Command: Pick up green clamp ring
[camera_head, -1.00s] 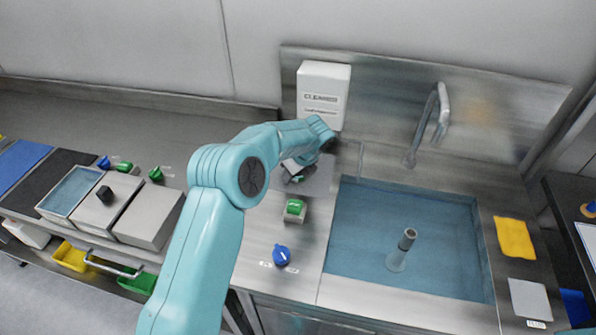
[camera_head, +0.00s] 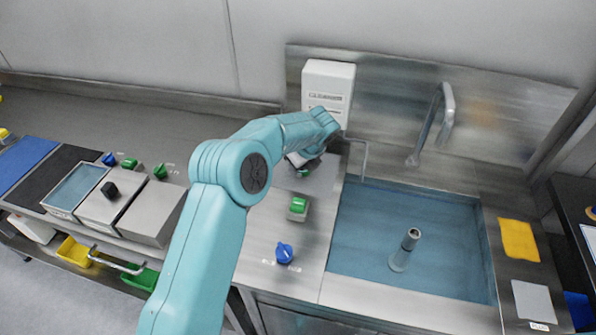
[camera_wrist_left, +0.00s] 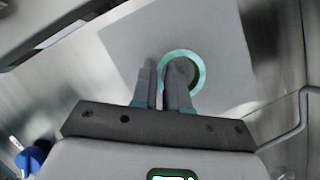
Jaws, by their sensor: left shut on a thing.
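The green clamp ring (camera_wrist_left: 200,73) shows in the left wrist view as a pale green hoop over a light grey surface. My left gripper (camera_wrist_left: 168,75) is shut on the ring's left side, with one finger outside the hoop and the other inside it. I cannot tell how far the ring stands above the surface. In the head view my left gripper (camera_head: 299,160) is largely hidden by its own wrist, above the counter in front of the white box; a small green patch shows beneath it. My right gripper is not in view.
The white cleaner box (camera_head: 328,87) stands behind my left wrist. A blue sink basin (camera_head: 420,250) with a faucet (camera_head: 447,105) lies to the right. A green switch (camera_head: 298,206) and a blue knob (camera_head: 284,253) sit on the counter in front. A bent metal pipe (camera_head: 364,160) is beside the wrist.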

